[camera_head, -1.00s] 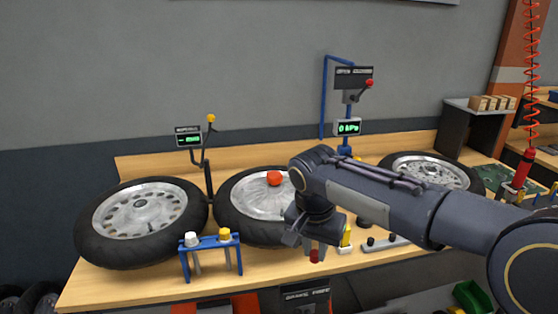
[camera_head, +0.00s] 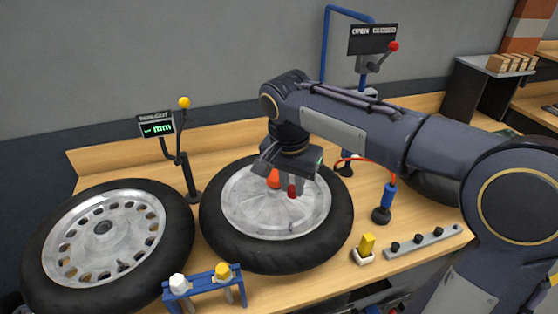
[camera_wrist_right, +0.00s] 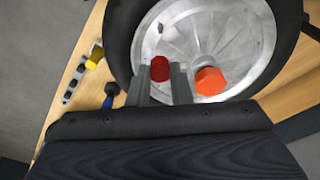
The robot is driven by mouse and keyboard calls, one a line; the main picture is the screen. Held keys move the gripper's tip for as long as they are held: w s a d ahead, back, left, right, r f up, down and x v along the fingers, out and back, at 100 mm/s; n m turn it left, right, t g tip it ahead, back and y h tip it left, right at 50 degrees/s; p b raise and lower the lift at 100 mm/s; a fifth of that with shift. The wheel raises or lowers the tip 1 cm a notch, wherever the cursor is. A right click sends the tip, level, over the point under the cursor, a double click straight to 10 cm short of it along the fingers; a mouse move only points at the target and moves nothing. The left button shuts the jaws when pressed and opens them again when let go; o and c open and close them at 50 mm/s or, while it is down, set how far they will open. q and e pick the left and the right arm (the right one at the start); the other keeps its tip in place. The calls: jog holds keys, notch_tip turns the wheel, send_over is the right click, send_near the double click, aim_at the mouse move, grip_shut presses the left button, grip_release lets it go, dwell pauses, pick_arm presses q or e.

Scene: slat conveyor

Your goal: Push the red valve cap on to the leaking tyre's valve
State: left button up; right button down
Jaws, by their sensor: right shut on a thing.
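In the right wrist view the red cap (camera_wrist_right: 160,68) shows between the two grey fingers of the right gripper (camera_wrist_right: 161,80). An orange faceted knob (camera_head: 273,179) is at the wheel's middle, just left of the cap; in the right wrist view the knob (camera_wrist_right: 210,81) is close beside one finger. The middle tyre (camera_head: 222,237) lies flat on the bench. I cannot make out its valve. My left gripper is not in view.
Another tyre (camera_head: 40,275) lies at left; one at right is mostly hidden by my arm. A blue rack (camera_head: 203,283) with white and yellow caps stands in front. A gauge stand (camera_head: 193,190), a blue-handled tool (camera_head: 388,197) and a grey bar (camera_head: 423,240) are around the middle tyre.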

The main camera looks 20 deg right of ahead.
jog(key=shift+w+f, duration=0.1)
jog(key=shift+w, duration=0.05)
jog(key=shift+f+b, duration=0.5)
jog(key=shift+b, duration=0.15)
jog(key=b, duration=0.4)
send_over(291, 222)
jog(key=f, duration=0.4)
jog(key=shift+a, duration=0.2)
jog(key=shift+f+b, duration=0.8)
jog(key=shift+f, duration=0.75)
jog(key=shift+f+b, duration=0.6)
jog(key=shift+f, duration=0.25)
jog(key=c, duration=1.2)
grip_release()
jog(key=shift+c, duration=0.2)
